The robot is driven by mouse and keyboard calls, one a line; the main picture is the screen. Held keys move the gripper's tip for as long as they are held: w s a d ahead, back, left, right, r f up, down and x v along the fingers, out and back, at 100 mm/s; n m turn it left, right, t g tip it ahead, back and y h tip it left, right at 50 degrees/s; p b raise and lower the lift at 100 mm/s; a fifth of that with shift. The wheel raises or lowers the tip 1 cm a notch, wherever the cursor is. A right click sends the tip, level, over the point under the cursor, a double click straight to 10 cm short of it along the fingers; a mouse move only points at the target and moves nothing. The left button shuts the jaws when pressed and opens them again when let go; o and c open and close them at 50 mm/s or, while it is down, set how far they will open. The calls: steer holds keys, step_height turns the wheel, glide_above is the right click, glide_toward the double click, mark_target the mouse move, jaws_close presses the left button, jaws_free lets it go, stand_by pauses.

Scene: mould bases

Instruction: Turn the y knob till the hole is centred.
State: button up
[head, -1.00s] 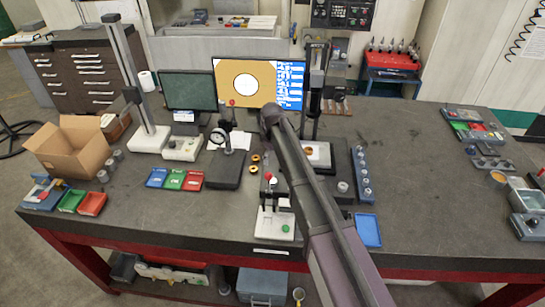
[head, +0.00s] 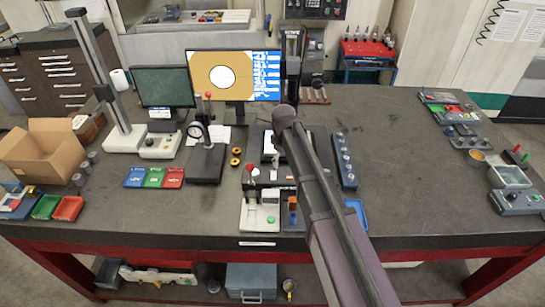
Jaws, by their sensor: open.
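The hole shows as a white disc (head: 223,77) on the orange field of the lit monitor (head: 267,73), near the middle of that field; its exact offset is too small to tell. To the right stands the dark column of the measuring instrument (head: 293,62), with its stage (head: 266,150) below on the bench. My arm crosses in front of the stage and hides its right part. I cannot make out the y knob. My gripper is not seen; the arm's upper joint is what shows in front of the instrument.
A white fixture with a green button (head: 258,217) stands at the bench's front edge. A dial gauge stand (head: 206,165) and a dark monitor (head: 166,87) are left. A blue rack (head: 343,160) lies right of the arm.

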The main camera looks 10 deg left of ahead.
steer(key=shift+s+d+f+m+b, duration=0.65)
steer(key=shift+s+d+f+b, duration=0.35)
steer(key=shift+d, duration=2)
steer(key=shift+s+d+f+m+b, duration=0.7)
steer(key=shift+s+d+f+b, duration=0.3)
steer(key=shift+d, duration=2)
steer(key=shift+s+d+f+m+b, duration=0.65)
steer(key=shift+s+d+f+b, duration=0.35)
steer(key=shift+d, duration=2)
steer(key=shift+w, duration=0.15)
steer(key=s+d+f+m+b, duration=0.3)
steer(key=s+d+m, duration=0.6)
steer(key=d, duration=0.5)
steer(key=shift+s+d+f, duration=0.25)
steer(key=shift+s+f, duration=0.05)
steer(key=shift+s, duration=0.4)
